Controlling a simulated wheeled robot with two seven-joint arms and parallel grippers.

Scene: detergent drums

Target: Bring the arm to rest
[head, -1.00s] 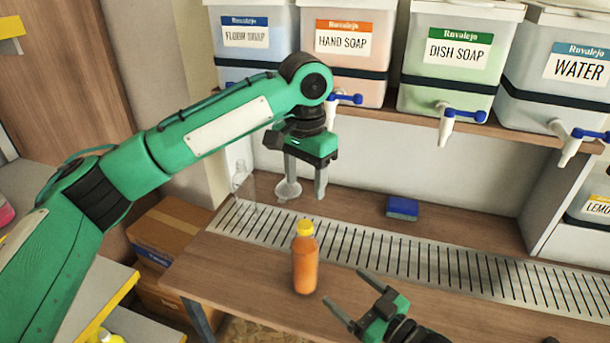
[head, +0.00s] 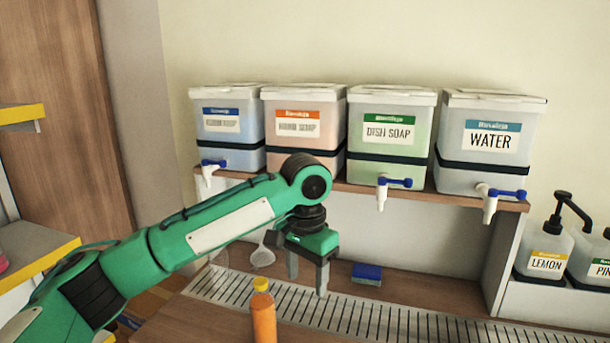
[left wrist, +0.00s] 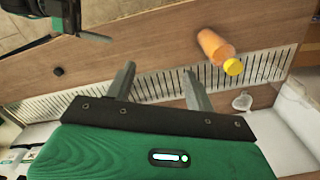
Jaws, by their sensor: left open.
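My left gripper (head: 308,272) is open and empty, its fingers pointing down above the back of the counter, in front of the drum shelf. It also shows in the left wrist view (left wrist: 157,85), with nothing between its fingers. My left arm (head: 200,235) reaches in from the left of the head view. An orange bottle with a yellow cap (head: 263,318) stands on the counter, left of and nearer than the gripper. In the left wrist view the bottle (left wrist: 213,46) is upper right, apart from the fingers. My right gripper is out of the head view; a dark arm part shows at the wrist view's upper left.
Drums of floor soap (head: 230,127), hand soap (head: 303,128), dish soap (head: 390,135) and water (head: 487,142) stand on a shelf with taps facing forward. A blue sponge (head: 367,273) lies behind the slotted grate (head: 350,314). Pump bottles (head: 545,262) stand at right.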

